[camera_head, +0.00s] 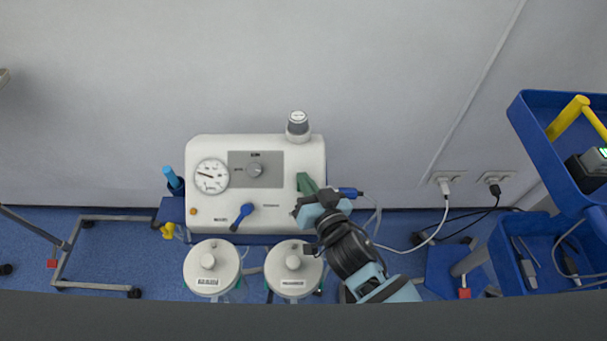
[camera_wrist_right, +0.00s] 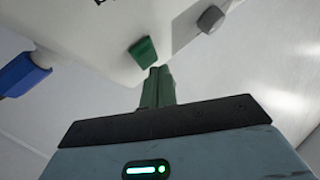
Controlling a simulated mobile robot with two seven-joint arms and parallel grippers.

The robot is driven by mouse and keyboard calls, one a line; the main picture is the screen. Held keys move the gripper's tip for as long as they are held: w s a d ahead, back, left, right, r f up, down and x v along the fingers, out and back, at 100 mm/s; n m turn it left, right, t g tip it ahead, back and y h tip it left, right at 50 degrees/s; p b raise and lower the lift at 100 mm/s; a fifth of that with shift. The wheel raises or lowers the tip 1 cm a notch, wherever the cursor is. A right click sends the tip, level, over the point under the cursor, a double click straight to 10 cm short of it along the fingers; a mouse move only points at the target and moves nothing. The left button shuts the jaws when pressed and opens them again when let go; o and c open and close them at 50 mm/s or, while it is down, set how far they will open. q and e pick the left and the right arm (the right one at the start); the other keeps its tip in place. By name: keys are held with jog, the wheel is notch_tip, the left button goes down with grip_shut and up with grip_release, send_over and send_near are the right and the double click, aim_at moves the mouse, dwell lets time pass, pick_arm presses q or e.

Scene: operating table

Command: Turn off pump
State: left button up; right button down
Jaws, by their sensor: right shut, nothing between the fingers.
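My right gripper (camera_head: 309,187) is at the right part of this face. In the right wrist view its green fingers (camera_wrist_right: 158,74) are together, with nothing between them. A green switch (camera_wrist_right: 143,52) on the white face lies just beyond the fingertips; whether they touch it I cannot tell. In the head view, switch and fingers merge into one green patch. My left gripper is not in view.
Two white-lidded canisters (camera_head: 211,266) (camera_head: 292,268) stand below the pump. A blue connector (camera_wrist_right: 20,74) sticks out from the pump's side, with a pale hose. Cables run to wall sockets (camera_head: 445,180). A blue cart (camera_head: 545,140) stands at the right.

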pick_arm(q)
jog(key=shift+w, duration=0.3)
pick_arm(e)
jog(key=shift+w+f, duration=0.1)
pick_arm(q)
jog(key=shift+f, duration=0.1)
pick_arm(e)
jog(key=shift+w+f, duration=0.1)
dwell(0.4)
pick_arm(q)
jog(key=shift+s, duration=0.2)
pick_arm(e)
jog(key=shift+s+r, duration=0.25)
jog(key=shift+r, duration=0.15)
jog(key=shift+s+r+p, duration=0.2)
jog(key=shift+r+p, duration=0.05)
jog(key=shift+p, duration=0.2)
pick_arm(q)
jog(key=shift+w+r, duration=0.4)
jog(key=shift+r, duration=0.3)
pick_arm(e)
jog(key=shift+f, duration=0.1)
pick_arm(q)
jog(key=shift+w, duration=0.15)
